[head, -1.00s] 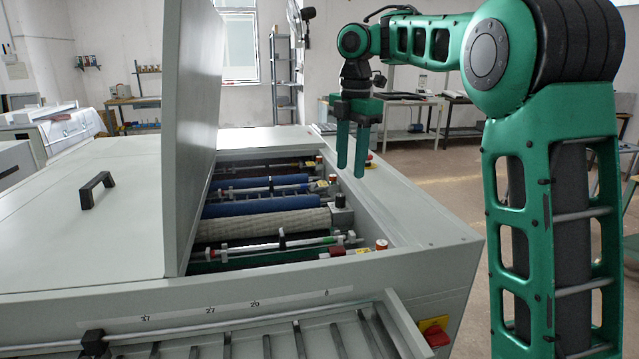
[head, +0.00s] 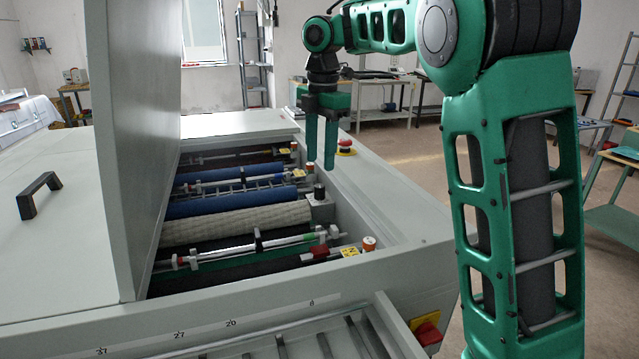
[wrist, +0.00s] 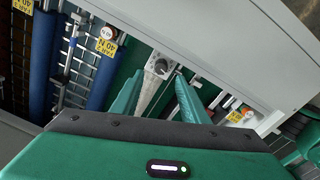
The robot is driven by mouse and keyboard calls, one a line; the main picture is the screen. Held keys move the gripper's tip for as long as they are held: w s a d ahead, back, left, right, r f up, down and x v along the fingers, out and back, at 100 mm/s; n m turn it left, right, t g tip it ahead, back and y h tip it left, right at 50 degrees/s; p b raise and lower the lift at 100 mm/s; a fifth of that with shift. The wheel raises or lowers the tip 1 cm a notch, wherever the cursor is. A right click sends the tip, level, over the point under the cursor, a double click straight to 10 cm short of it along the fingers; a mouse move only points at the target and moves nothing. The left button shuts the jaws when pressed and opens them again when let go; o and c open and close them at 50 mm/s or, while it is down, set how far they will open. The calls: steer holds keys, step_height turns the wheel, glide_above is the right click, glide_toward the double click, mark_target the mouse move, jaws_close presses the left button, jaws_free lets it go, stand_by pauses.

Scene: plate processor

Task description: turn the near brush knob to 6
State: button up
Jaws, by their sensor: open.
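The near knob (head: 369,243), with a red-orange side and pale top, stands by a yellow label at the near right end of the open roller bay. It also shows at the right in the wrist view (wrist: 247,111), partly hidden; its setting is too small to read. My gripper (head: 321,165) is open and empty, fingers pointing down, above and beyond this knob and apart from it. In the wrist view, the open fingers (wrist: 159,83) are on either side of a black-topped knob (wrist: 160,65), which lies beyond them on a grey block.
Similar knobs (head: 309,168) stand farther back along the bay's right side. Blue rollers and a beige roller (head: 235,224) lie in the bay. The raised lid (head: 130,140) stands at the left. A red button (head: 345,146) is on the right rim, and another (head: 427,334) is on the front.

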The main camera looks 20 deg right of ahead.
mark_target(320, 185)
steer(key=shift+w+f, duration=0.1)
steer(key=shift+f, duration=3.65)
jaws_close()
